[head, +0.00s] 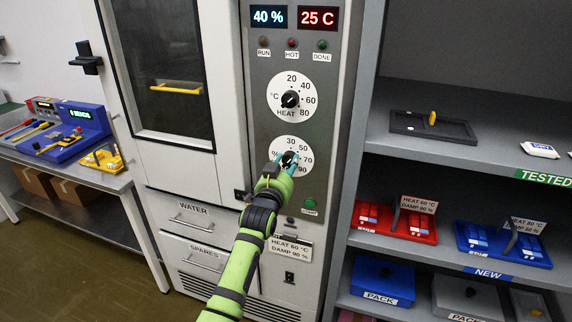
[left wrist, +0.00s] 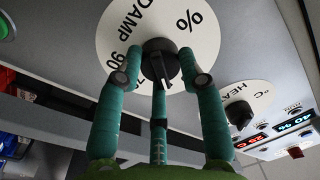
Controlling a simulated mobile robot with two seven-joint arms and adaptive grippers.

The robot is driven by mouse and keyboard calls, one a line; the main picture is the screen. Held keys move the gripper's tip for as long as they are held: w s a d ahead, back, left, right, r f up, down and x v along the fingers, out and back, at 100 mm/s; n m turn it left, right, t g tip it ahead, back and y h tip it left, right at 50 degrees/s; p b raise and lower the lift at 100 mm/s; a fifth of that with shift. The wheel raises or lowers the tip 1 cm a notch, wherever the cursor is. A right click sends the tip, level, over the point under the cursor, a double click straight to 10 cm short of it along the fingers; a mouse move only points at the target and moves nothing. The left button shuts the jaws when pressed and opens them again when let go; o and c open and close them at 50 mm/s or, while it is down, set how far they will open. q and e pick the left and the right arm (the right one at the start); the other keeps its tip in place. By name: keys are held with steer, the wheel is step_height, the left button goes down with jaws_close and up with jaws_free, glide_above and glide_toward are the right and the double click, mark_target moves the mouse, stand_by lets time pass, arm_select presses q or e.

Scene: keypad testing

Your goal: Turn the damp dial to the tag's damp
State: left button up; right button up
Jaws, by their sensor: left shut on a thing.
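The damp dial (head: 303,145) is the lower white disc on the machine's grey panel, marked 30, 50, 70 and 90. My left gripper (head: 289,160) is shut on its black knob, which also shows in the left wrist view (left wrist: 158,60) between the teal fingers. The fingers and knob hide part of the scale, so I cannot tell the exact number at the pointer. The tag (head: 290,248) hangs on the machine below the dial and reads HEAT 60 °C, DAMP 90 %. My right gripper is not in view.
The heat dial (head: 290,113) sits just above. Displays above it read 40 % (head: 268,17) and 25 C (head: 317,18). A green button (head: 310,203) lies below right of the damp dial. Shelves (head: 455,140) stand to the right, a bench (head: 115,185) to the left.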

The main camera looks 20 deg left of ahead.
arm_select(q)
steer(key=shift+r+m, duration=0.55)
steer(key=shift+m, duration=0.35)
steer(key=o, duration=1.2)
steer(key=shift+w+f, duration=0.1)
steer(key=shift+w, duration=0.05)
steer(key=shift+c, duration=0.2)
steer(key=shift+w+d+f, duration=0.1)
steer(key=shift+f, duration=0.15)
steer(key=shift+s+f, duration=0.1)
steer(key=shift+s, duration=0.35)
steer(key=s, duration=1.1)
steer(key=shift+f, duration=0.2)
